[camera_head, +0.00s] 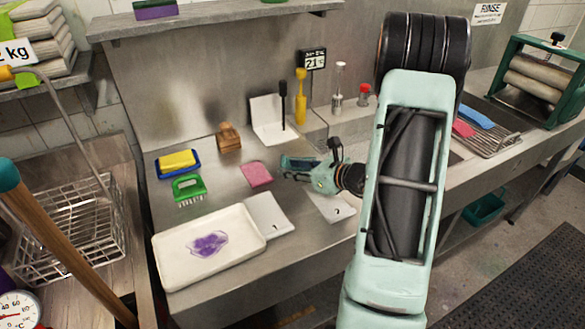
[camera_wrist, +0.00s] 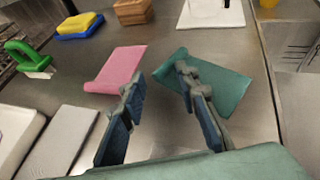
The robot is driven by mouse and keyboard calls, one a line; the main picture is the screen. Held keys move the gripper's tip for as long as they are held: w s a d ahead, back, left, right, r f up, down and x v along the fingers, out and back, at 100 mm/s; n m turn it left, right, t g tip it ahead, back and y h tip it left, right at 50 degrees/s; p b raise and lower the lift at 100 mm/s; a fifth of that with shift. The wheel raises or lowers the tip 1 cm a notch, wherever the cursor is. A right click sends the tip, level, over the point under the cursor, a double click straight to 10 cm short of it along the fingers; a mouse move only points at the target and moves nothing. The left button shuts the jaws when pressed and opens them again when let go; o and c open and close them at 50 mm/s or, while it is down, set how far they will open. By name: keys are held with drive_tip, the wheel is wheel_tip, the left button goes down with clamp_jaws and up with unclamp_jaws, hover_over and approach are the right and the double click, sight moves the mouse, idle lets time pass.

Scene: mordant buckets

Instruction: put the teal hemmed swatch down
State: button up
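The teal hemmed swatch (camera_wrist: 232,90) appears to lie on the steel counter, with one edge curled, in the wrist view. My gripper (camera_wrist: 159,80) is open, its two fingers wide apart with bare counter between them. The right finger overlaps part of the swatch in the picture; I cannot tell whether it touches it. The pink swatch (camera_wrist: 117,70) lies to the left, beyond the left finger. In the head view, my gripper (camera_head: 291,170) is low over the counter, right of the pink swatch (camera_head: 256,174), and largely hides the teal swatch.
A white tray (camera_head: 170,268) with a purple stained piece and a white board (camera_head: 270,214) lie at front left. Bare counter surrounds the swatches.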

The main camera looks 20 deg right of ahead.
drive_tip(key=v, duration=1.2)
